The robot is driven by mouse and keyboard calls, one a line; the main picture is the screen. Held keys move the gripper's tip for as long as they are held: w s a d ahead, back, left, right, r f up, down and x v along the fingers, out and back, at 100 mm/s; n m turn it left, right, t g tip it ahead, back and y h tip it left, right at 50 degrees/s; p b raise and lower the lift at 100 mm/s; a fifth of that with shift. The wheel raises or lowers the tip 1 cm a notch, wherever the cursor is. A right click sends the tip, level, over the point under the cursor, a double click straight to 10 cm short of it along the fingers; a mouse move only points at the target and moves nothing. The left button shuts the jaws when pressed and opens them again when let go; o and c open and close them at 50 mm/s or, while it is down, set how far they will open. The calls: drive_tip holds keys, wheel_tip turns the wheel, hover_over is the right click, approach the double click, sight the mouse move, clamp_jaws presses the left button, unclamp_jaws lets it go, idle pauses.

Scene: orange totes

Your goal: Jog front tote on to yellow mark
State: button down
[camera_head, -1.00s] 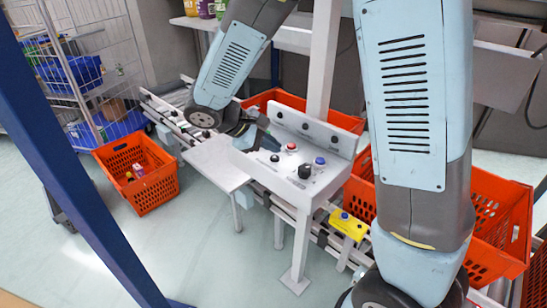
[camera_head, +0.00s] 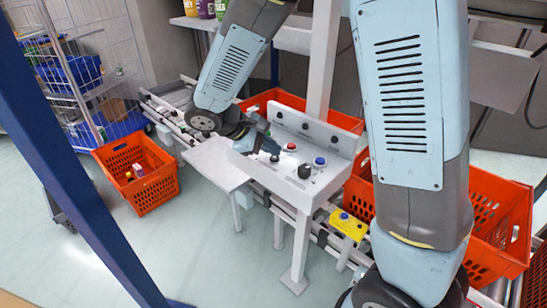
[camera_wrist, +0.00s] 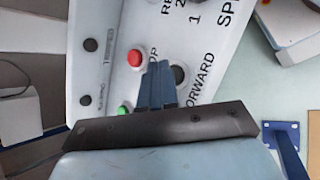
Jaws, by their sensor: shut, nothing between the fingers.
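My gripper (camera_head: 266,148) is shut and empty, low over the left part of the grey control panel (camera_head: 325,178). In the wrist view its dark fingertips (camera_wrist: 158,68) overlap a black button (camera_wrist: 180,74) beside the word FORWARD. I cannot tell whether they touch it. A red button (camera_wrist: 136,58) is left of the tips, and a green button (camera_wrist: 124,110) is partly hidden lower down.
Another orange tote (camera_head: 150,196) with small items stands on the floor. A blue post (camera_head: 75,170) crosses the left side. A wire cage cart (camera_head: 88,75) is behind.

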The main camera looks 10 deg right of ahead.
sight(271, 159)
drive_tip(key=shift+f, duration=0.45)
idle(0.6)
drive_tip(key=shift+r, duration=1)
drive_tip(key=shift+r, duration=2.4)
